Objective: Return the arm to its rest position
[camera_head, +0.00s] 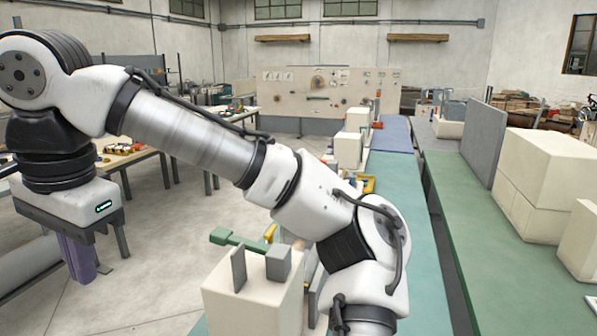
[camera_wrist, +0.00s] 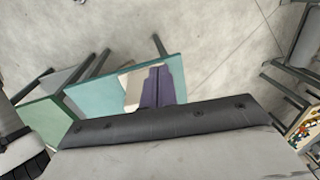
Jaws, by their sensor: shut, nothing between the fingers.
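My arm crosses the head view from the lower right up to the upper left, bent at the elbow and wrist. My gripper (camera_head: 80,276) hangs at the far left with its purple fingers pointing down. In the wrist view, the two fingers of my gripper (camera_wrist: 157,72) lie side by side, shut with nothing between them. In the head view the fingers are over the grey floor, clear of the worktables. My arm hides part of the machine line behind it.
A cream machine block (camera_head: 250,302) with grey plates and a green handle stands beside my arm. Teal benches (camera_head: 397,190) and a green bench (camera_head: 500,245) run along the right, with cream blocks (camera_head: 548,180). A wooden table (camera_head: 142,152) stands behind my gripper. Open floor (camera_head: 160,270) lies between.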

